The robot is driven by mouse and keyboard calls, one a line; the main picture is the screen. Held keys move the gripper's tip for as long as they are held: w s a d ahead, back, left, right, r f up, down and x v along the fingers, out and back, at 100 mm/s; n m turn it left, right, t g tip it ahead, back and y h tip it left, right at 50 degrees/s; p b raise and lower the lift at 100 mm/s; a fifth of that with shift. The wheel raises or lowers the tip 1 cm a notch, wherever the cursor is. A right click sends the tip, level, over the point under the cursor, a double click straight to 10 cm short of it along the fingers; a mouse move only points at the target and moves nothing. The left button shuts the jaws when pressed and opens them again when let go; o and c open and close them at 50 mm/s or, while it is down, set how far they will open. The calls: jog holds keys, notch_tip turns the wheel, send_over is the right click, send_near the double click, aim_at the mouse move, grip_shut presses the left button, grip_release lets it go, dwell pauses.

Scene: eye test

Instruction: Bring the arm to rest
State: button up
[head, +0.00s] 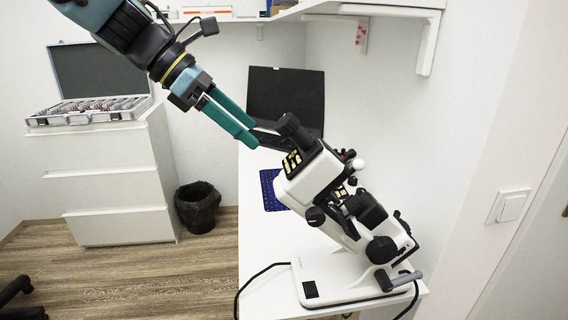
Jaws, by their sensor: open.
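My arm comes in from the top left of the head view. My gripper (252,135) has two long green fingers that point down and to the right. The fingers are apart, with nothing seen between them. The gripper is in the air beside the upper part of a white and black device (318,172) that looks like a slit lamp. The fingertips appear close to its black top knob in the picture; I cannot tell whether they touch it.
The device stands on a white table (262,245) against the right wall. A dark laptop (286,98) and a blue mat (270,190) are behind it. A shelf (330,8) hangs above. A white drawer unit (105,175) with an open case (90,110), and a black bin (198,206), stand left.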

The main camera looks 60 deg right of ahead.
dwell(0.8)
jog(key=p+v, duration=0.7)
jog(key=v, duration=0.3)
jog(key=shift+p, duration=0.35)
jog(key=shift+a, duration=0.1)
jog(key=w+a+f+m+t+y, duration=0.1)
jog(key=w+a+f+t, duration=0.1)
jog(key=w+a+f, duration=0.35)
jog(key=w+a+f+m+t, duration=0.1)
jog(key=w+a+f+t, duration=0.1)
jog(key=w+a, duration=0.55)
jog(key=w+a+f+m+t+y, duration=0.15)
jog(key=w+a+f, duration=0.25)
jog(key=a, duration=0.5)
jog(key=w+a+f+m+t+y, duration=0.1)
jog(key=a+f+m, duration=0.1)
jog(key=a, duration=0.9)
jog(key=a+f+m+t+y, duration=0.1)
jog(key=a+f+m+t, duration=0.1)
jog(key=a, duration=0.8)
jog(key=shift+w+a+f+m, duration=0.35)
jog(key=shift+f+m, duration=0.1)
jog(key=shift+f, duration=0.15)
